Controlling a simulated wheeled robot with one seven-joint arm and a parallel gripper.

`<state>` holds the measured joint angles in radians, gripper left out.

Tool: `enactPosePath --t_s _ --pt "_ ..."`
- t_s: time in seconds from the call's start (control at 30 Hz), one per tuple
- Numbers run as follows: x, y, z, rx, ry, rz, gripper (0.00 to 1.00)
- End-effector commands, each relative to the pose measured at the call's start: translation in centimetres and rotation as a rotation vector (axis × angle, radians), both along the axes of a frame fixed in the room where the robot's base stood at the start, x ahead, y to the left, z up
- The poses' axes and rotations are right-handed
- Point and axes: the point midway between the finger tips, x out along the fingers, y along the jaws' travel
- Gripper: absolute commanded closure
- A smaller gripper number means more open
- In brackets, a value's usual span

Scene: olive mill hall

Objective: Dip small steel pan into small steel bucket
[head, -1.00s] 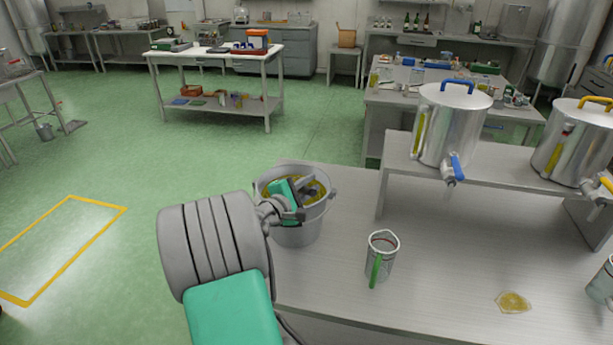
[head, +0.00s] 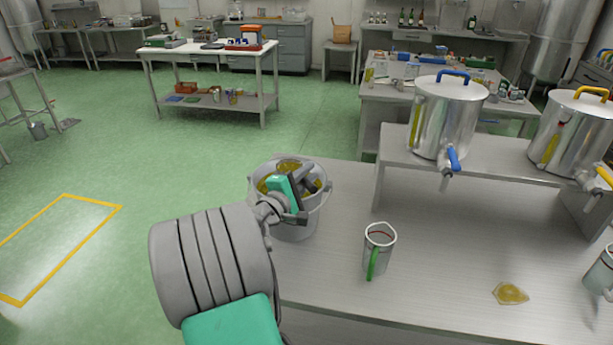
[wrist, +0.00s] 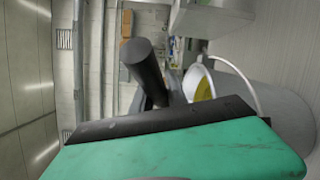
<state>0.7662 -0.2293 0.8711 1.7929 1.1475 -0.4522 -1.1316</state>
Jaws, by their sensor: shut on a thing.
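The small steel bucket (head: 293,228) stands on the left end of the metal table, with yellow-green liquid inside. My gripper (head: 300,198) is over the bucket's mouth, shut on the dark handle of the small steel pan (head: 308,181). The pan's bowl is mostly hidden by the gripper; a yellowish patch shows by the bucket's far rim, and I cannot tell whether it is pan or liquid. In the wrist view the dark handle (wrist: 146,65) sticks out past the jaw, and the bucket (wrist: 275,105) with its wire bail is at the right.
A yellow puddle (head: 511,293) lies near the front edge. Two steel tanks with taps, one blue (head: 447,118) and one yellow (head: 573,135), stand on a raised shelf. Bare tabletop lies between.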

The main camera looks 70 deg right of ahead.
Motion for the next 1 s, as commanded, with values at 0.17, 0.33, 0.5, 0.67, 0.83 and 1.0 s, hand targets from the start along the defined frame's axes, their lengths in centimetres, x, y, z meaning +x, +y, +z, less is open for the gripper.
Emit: enactPosePath --t_s 0.17,0.33,0.5,0.67,0.83,1.0 --pt "-0.4 0.5 1.2 -0.002 -0.002 0.001 1.0" --pt "-0.9 0.9 2.0 -0.001 -0.001 0.0 1.0" --pt "-1.3 1.4 2.7 -0.001 -0.001 0.0 1.0" --pt "-1.7 1.8 3.4 -0.002 -0.002 0.001 1.0" --pt "-2.2 2.3 4.2 -0.002 -0.001 0.001 1.0" --pt "-2.6 2.7 4.9 -0.002 0.0 0.001 1.0"
